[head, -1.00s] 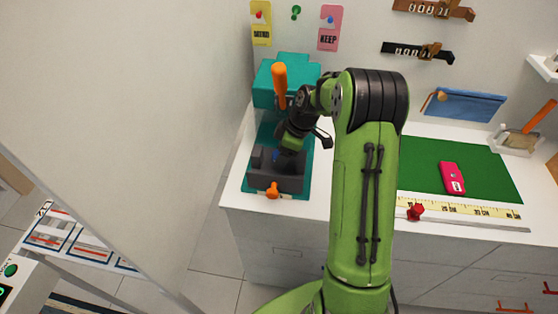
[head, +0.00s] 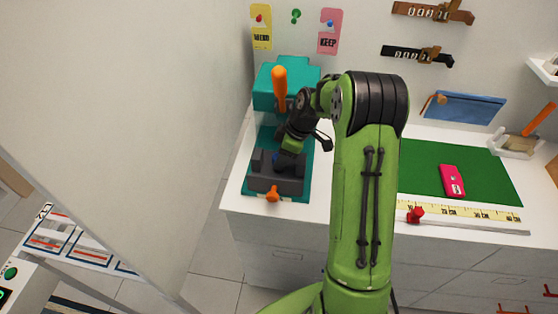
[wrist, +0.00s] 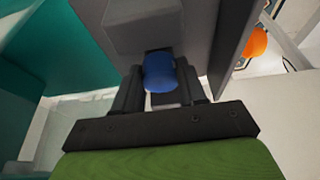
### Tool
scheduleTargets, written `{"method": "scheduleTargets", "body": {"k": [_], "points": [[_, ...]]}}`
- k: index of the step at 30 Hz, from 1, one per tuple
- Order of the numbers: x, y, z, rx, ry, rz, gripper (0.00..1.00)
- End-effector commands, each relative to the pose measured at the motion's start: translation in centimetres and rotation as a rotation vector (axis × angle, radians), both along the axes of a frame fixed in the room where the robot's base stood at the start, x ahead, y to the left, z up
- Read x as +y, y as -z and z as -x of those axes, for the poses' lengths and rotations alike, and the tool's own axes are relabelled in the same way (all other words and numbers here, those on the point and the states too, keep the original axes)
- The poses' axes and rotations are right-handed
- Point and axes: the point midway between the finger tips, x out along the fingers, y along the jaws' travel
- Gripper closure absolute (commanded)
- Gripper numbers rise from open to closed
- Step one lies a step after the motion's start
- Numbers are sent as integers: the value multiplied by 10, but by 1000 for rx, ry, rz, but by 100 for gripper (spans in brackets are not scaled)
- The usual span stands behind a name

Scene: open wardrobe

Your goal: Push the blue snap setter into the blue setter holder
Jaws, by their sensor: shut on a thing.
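The blue snap setter (wrist: 160,74) is between the fingers of my gripper (wrist: 158,92) in the wrist view. My gripper is shut on it. In the wrist view the grey block (wrist: 150,30) lies right beyond the setter. The setter's far end is hidden, so I cannot tell how deep it sits. No separate blue holder can be made out.
An orange lever (head: 279,85) rises from the press close to my wrist. An orange knob (head: 272,194) is at the block's front. A pale wardrobe panel (head: 130,110) stands left.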

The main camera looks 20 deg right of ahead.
Motion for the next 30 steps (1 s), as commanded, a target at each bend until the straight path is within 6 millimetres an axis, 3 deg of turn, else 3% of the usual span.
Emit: {"method": "scheduleTargets", "body": {"k": [30], "points": [[0, -14, 0, -1, -1, 1, 96]]}}
